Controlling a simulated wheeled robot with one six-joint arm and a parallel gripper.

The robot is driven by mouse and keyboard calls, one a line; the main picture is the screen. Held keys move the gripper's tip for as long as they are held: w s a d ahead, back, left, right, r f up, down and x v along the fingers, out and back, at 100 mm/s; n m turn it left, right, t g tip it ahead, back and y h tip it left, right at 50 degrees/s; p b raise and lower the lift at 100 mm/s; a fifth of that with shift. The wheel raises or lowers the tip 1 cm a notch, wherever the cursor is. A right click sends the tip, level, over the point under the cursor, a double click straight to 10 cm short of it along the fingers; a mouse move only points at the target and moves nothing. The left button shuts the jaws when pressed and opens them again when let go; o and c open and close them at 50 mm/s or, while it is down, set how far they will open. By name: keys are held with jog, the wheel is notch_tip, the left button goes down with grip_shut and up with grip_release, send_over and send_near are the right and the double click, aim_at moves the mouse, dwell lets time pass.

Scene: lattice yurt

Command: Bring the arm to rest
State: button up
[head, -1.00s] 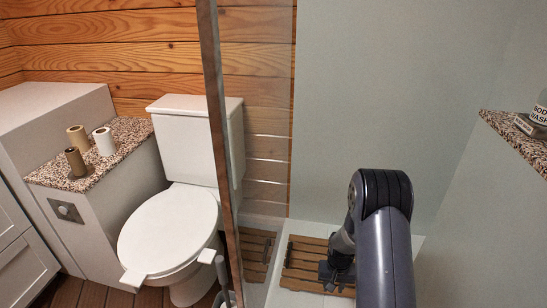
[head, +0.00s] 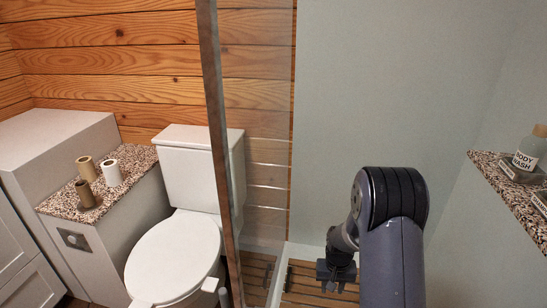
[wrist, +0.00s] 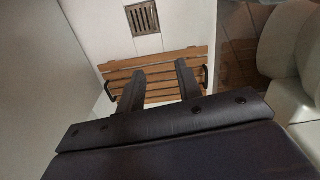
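My gripper (head: 336,276) hangs low over a slatted wooden mat (head: 310,288) in the shower corner, at the lower middle of the head view. My arm's dark elbow stands bent in front of it. In the wrist view my gripper (wrist: 160,88) shows two dark fingers set well apart, with nothing between them. The slatted mat (wrist: 150,68) lies below and beyond the fingertips. The gripper is open and empty.
A glass panel with a dark edge (head: 222,150) separates me from the toilet (head: 175,255). A stone shelf (head: 525,205) with a body wash bottle (head: 528,150) is at right. Cardboard rolls (head: 85,168) stand on the left ledge. A floor drain (wrist: 142,18) lies beyond the mat.

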notch_tip(320, 180, up, 8)
jog(key=p, duration=0.4)
jog(key=shift+s+a, duration=0.35)
jog(key=shift+s, duration=0.1)
